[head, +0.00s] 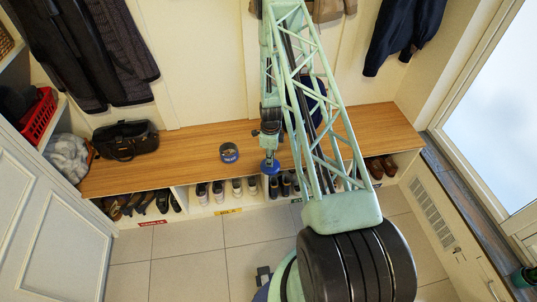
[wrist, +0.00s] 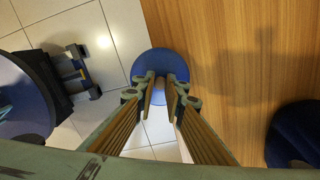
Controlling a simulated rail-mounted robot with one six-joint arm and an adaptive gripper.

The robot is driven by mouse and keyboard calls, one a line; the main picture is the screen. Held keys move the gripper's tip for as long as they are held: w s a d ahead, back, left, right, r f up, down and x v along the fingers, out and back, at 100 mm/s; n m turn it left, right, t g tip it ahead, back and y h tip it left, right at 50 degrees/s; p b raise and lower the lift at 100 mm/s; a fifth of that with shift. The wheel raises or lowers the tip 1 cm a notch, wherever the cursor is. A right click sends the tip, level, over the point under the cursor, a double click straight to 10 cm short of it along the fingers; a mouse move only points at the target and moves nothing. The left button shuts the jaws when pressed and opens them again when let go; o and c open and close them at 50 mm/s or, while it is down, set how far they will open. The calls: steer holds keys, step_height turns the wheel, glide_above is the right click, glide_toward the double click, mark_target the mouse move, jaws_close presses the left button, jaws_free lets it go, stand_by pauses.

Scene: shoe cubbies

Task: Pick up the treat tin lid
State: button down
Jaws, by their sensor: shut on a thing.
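The treat tin lid is a round blue disc. In the head view the lid (head: 270,168) is small and sits at the tip of my gripper (head: 269,158), by the bench's front edge. In the wrist view the lid (wrist: 160,55) is just beyond the fingertips of my gripper (wrist: 161,80). The fingers are shut on its middle; the grasped part is mostly hidden. The lid overlaps the border between bench and floor in view; its height above the bench is hard to tell. A dark blue round tin (head: 229,153) stands on the bench, left of my gripper.
The wooden bench (head: 190,160) is clear around the tin. A black bag (head: 126,140) stands at its left end. A dark blue item (head: 313,97) is partly hidden behind my arm. Shoes (head: 203,192) fill the cubbies below. Coats (head: 105,50) hang above. The tiled floor is open in front.

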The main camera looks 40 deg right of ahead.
mark_target(273, 171)
steer(key=shift+s+a+r, duration=0.1)
steer(key=shift+s+a, duration=0.5)
steer(key=shift+s, duration=0.4)
steer(key=shift+s+a+r, duration=0.1)
steer(key=shift+s+a, duration=0.55)
steer(key=shift+s, duration=0.4)
steer(key=shift+s+a+r, duration=0.1)
steer(key=shift+s+a, duration=0.5)
steer(key=shift+s, duration=0.4)
steer(key=shift+w, duration=0.1)
